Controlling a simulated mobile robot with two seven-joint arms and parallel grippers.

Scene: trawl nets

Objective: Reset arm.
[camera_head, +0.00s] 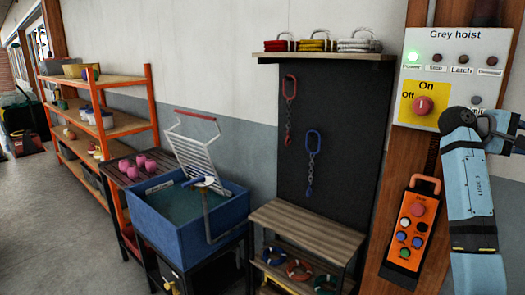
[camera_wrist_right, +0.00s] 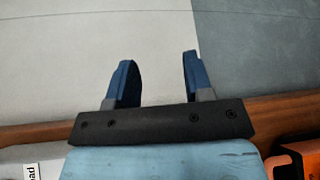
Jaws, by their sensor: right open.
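My right arm (camera_head: 472,190) rises along the right side of the head view, in front of the wooden post and partly over the lower right of the Grey hoist panel (camera_head: 455,60). My right gripper shows clearly in the wrist view (camera_wrist_right: 158,82). Its two blue fingers are apart with nothing between them, and a white and grey wall is behind them. My left arm and gripper are not in view.
The panel has a lit green lamp (camera_head: 438,57) and a red knob (camera_head: 423,105) on a yellow plate. An orange control box (camera_head: 410,228) hangs below. A blue tub (camera_head: 190,225), a wooden bench (camera_head: 310,232) and orange shelves (camera_head: 150,120) stand left.

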